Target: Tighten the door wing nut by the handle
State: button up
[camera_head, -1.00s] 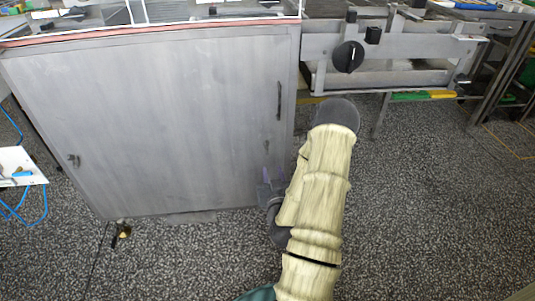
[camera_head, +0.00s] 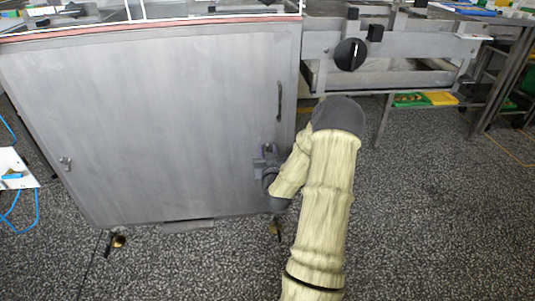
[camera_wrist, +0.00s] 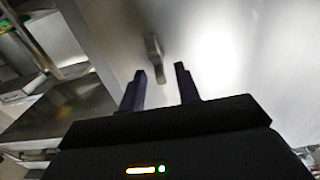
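The grey cabinet door (camera_head: 160,120) stands shut, with a dark upright handle (camera_head: 280,101) near its right edge. My gripper (camera_head: 266,152) is in front of the door, below the handle. It covers the spot where a small fitting by the handle showed earlier, so the wing nut there is hidden in the head view. In the wrist view my gripper (camera_wrist: 160,78) is open, its two dark fingers apart with nothing between them. A grey fitting (camera_wrist: 154,52) on the door lies just beyond the fingertips; I cannot tell whether it is the wing nut or the handle.
Another small fitting (camera_head: 66,163) sits at the door's left edge. A conveyor frame with a black knob (camera_head: 350,54) stands at the upper right. A white cart (camera_head: 14,170) with blue hose is at the left edge. The speckled floor at the right is clear.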

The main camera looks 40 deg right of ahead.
jog(key=shift+w+d, duration=0.15)
jog(key=shift+w, duration=0.1)
grip_shut()
